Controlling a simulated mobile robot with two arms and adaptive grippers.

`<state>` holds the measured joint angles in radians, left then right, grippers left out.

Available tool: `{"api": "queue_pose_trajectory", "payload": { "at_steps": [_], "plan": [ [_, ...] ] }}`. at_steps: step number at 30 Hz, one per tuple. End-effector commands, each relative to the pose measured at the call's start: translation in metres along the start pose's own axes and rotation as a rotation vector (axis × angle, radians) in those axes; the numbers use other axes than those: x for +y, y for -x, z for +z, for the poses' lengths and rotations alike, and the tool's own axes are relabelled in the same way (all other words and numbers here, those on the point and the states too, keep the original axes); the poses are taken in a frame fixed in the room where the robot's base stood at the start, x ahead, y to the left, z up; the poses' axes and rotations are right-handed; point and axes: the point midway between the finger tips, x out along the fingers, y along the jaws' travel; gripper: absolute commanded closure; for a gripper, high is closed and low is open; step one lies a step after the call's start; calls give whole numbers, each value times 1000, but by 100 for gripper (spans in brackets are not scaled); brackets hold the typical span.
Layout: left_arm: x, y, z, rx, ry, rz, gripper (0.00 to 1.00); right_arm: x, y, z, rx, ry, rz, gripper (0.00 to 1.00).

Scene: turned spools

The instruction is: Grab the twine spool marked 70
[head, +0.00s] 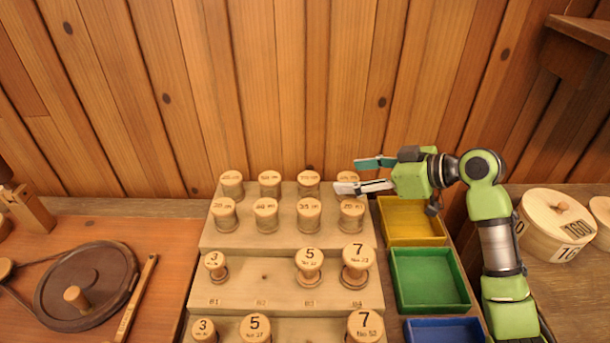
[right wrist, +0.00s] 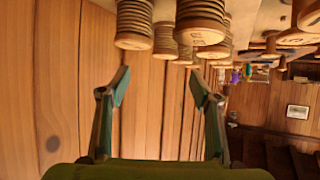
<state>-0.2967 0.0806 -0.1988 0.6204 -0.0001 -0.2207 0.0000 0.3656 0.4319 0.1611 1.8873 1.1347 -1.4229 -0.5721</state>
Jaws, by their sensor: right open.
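Turned spools with flat, pale tops stand in two rows on the upper tier of a stepped wooden rack (head: 330,295). Their top marks are too small to read surely, so I cannot tell which is the twine spool marked 70. The back row's right-end spool (head: 347,177) is partly hidden by my right gripper (head: 349,176). In front of it stands another spool (head: 352,212). My right gripper is open, its fingers pointing left around or above the back right spool. In the right wrist view nothing is between the fingertips (right wrist: 160,84); ribbed spools (right wrist: 202,22) hang at the top of the picture. My left gripper is not in view.
Lower tiers hold spools marked 3, 5 and 7, with an empty place at B2 (head: 263,278). Yellow (head: 412,241), green (head: 430,308) and blue (head: 445,332) trays lie right of the rack. A plank wall (head: 290,90) stands close behind.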

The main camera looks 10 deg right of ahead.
Motion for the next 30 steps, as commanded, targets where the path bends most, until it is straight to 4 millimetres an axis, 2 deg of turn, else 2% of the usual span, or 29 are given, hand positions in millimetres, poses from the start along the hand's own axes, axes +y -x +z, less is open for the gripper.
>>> {"api": "queue_pose_trajectory", "payload": {
  "at_steps": [10,19,25,30],
  "plan": [
    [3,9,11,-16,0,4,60,-1,-64,-2,3,-3,-3,42],
    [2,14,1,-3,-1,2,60,-4,-89,-4,2,-3,-4,42],
    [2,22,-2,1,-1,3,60,-8,-119,-7,3,-3,-3,42],
    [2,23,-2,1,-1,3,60,-8,-132,-5,1,-1,-2,42]
  ]
}}
